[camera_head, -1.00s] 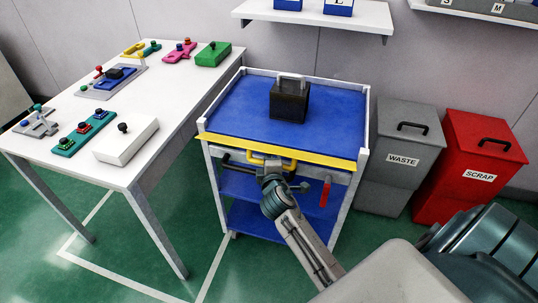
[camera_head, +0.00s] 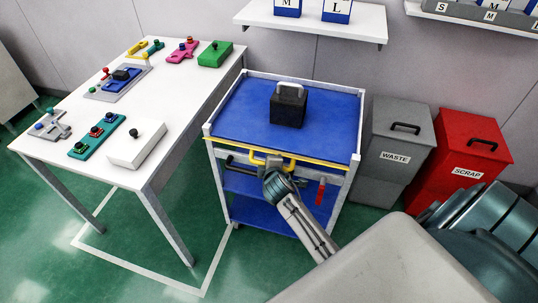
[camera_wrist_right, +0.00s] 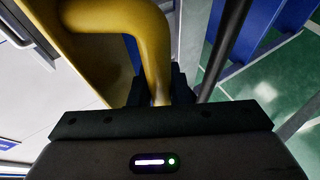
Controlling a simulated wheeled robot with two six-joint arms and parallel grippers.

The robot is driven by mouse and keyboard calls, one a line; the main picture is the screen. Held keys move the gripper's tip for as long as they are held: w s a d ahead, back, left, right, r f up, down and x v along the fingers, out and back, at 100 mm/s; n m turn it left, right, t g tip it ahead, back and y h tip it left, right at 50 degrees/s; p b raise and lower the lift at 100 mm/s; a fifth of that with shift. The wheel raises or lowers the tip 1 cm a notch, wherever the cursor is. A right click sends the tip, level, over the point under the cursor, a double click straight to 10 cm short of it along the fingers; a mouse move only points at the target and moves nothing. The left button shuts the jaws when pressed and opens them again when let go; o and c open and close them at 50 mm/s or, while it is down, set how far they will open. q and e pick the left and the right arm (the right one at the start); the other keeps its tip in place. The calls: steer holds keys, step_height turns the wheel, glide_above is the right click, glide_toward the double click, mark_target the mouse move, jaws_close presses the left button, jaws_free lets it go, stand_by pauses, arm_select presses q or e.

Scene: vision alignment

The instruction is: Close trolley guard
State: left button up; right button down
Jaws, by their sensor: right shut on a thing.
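The blue-topped trolley (camera_head: 235,128) stands in the middle of the head view. Its yellow guard (camera_head: 310,164) shows as a thin strip along the front edge, with a yellow U-shaped handle (camera_head: 258,161) at its front. My right gripper (camera_head: 271,172) is at this handle, and the forearm comes up from below. In the right wrist view the gripper (camera_wrist_right: 160,98) is shut on the thick, bent yellow handle (camera_wrist_right: 150,45). The fingertips are partly hidden behind the handle and the gripper body. My left gripper is not in view.
A black block with a pale handle (camera_head: 288,108) stands on the trolley top. A red lever (camera_head: 320,192) hangs at the trolley's front right. A white table (camera_head: 170,105) with fixtures stands left. Grey waste (camera_head: 398,140) and red scrap (camera_head: 470,150) bins stand right.

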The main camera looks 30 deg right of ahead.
steer(key=shift+w+d+r+m+g+y+p, duration=0.2)
steer(key=shift+r+m+g+y+p, duration=0.25)
steer(key=shift+g+y+p, duration=1.2)
steer(key=shift+w+d+r+m+g+y+p, duration=0.15)
steer(key=shift+r+m+g+y+p, duration=0.35)
steer(key=shift+p, duration=2.05)
steer(key=shift+w+d+r+m+g+y+p, duration=0.1)
steer(key=shift+d+r+m+g+y+p, duration=0.35)
steer(key=shift+g+y+p, duration=1.2)
steer(key=shift+a+r+t+h+p, duration=0.15)
steer(key=shift+a+t+h+p, duration=0.15)
steer(key=shift+t+h+p, duration=0.15)
steer(key=c, duration=1.6)
jaws_free()
steer(key=shift+c, duration=0.2)
steer(key=b+v, duration=0.3)
steer(key=v, duration=0.6)
steer(key=shift+s+d+r, duration=0.15)
steer(key=shift+r, duration=0.2)
steer(key=shift+s+r, duration=0.15)
steer(key=shift+r, duration=0.25)
